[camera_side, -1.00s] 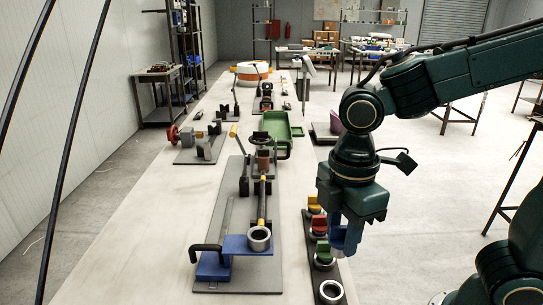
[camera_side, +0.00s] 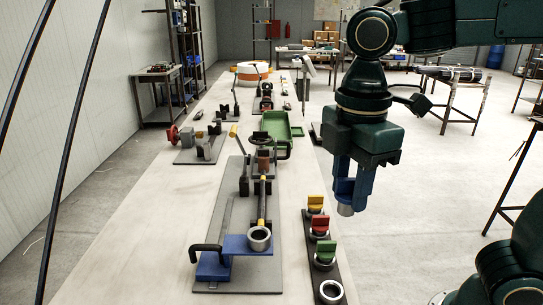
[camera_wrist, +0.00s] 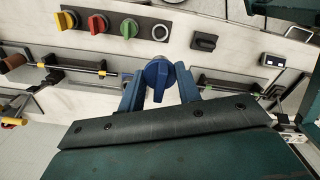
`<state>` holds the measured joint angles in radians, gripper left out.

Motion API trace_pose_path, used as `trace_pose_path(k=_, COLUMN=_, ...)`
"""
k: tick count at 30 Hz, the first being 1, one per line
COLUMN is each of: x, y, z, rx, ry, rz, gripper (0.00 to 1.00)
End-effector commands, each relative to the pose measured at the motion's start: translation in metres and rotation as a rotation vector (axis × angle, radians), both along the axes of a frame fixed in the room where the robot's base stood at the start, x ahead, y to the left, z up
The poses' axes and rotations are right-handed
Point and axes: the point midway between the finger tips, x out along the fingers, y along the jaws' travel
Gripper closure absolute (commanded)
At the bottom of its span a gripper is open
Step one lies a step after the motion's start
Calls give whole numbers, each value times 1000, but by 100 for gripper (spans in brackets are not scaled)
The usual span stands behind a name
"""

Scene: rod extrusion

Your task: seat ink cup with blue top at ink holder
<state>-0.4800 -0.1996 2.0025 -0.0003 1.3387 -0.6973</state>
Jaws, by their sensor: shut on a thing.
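My gripper (camera_side: 350,192) is shut on the ink cup with the blue top (camera_side: 346,209). It holds the cup upright, clear above the table's right side. In the wrist view the blue top (camera_wrist: 158,74) sits between both fingers. A metal ring (camera_side: 260,239) on a blue plate (camera_side: 232,243), which looks like the ink holder, stands left of and below the gripper; its dark opening looks empty. The cup's underside is mostly hidden in the wrist view.
A dark rack (camera_side: 341,272) holds yellow (camera_side: 316,202), red (camera_side: 320,221) and green (camera_side: 326,248) topped cups and an empty ring (camera_side: 331,291). A black handle (camera_side: 206,250) and a rod with a yellow band (camera_side: 262,222) adjoin the blue plate. A green tray (camera_side: 281,128) lies further back.

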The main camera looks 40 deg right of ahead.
Motion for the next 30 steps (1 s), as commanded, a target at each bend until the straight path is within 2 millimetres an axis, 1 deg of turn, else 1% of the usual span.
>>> trace_pose_path(k=10, x=2, y=1, z=0, rx=0, ry=0, rz=0, gripper=89)
trace_pose_path(k=16, x=14, y=6, z=-1, rx=-1, ry=1, rz=-1, gripper=89)
trace_pose_path(k=20, x=32, y=12, z=-4, rx=-1, ry=2, rz=-1, gripper=89)
trace_pose_path(k=26, x=68, y=26, z=-10, rx=-1, ry=3, rz=-1, gripper=89)
trace_pose_path(k=30, x=95, y=35, z=-19, rx=-1, ry=3, rz=-1, gripper=89)
